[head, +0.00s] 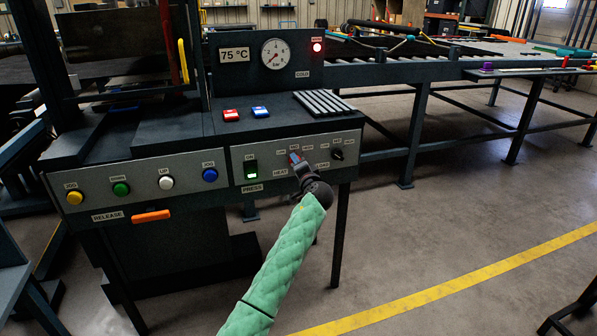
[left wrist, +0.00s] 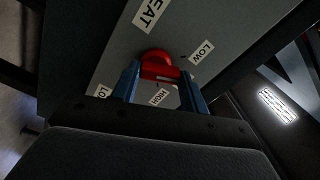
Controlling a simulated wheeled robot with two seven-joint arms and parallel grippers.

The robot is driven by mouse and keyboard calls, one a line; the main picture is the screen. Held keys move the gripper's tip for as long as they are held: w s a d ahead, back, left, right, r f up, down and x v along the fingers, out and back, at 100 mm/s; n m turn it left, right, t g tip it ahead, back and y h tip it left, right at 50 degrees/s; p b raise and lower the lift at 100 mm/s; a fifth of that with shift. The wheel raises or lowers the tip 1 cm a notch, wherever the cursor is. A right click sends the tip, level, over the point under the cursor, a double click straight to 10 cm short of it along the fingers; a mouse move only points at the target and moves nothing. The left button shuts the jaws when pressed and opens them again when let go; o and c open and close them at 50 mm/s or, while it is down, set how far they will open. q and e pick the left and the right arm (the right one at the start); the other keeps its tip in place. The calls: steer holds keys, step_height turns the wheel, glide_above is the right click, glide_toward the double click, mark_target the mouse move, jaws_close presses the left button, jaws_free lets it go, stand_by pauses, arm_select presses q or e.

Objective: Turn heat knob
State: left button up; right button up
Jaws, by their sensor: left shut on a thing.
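The red heat knob (left wrist: 157,62) sits on the grey front panel (left wrist: 113,53) beside the HEAT label. In the left wrist view it is between the two blue fingers of my left gripper (left wrist: 160,85), which is shut on it. LOW and HIGH labels show near the knob. In the head view my left gripper (head: 296,160) reaches the right half of the press panel and covers most of the knob. The knob's exact pointer setting is hard to read. My right gripper is not in view.
A black knob (head: 338,155) is right of the heat knob, and a green-lit PRESS switch (head: 251,169) is left. The display (head: 234,55) reads 75 °C. A red lamp (head: 317,47) is lit near a COLD label. Floor is clear at front right.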

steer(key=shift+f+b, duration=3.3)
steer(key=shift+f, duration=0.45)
arm_select(q)
steer(key=n, duration=0.5)
steer(key=shift+a+f, duration=0.15)
steer(key=shift+f, duration=0.15)
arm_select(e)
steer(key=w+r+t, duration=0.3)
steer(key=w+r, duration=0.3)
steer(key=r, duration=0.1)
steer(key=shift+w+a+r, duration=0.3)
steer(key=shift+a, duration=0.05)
arm_select(q)
steer(key=o, duration=1)
steer(key=shift+r, duration=0.1)
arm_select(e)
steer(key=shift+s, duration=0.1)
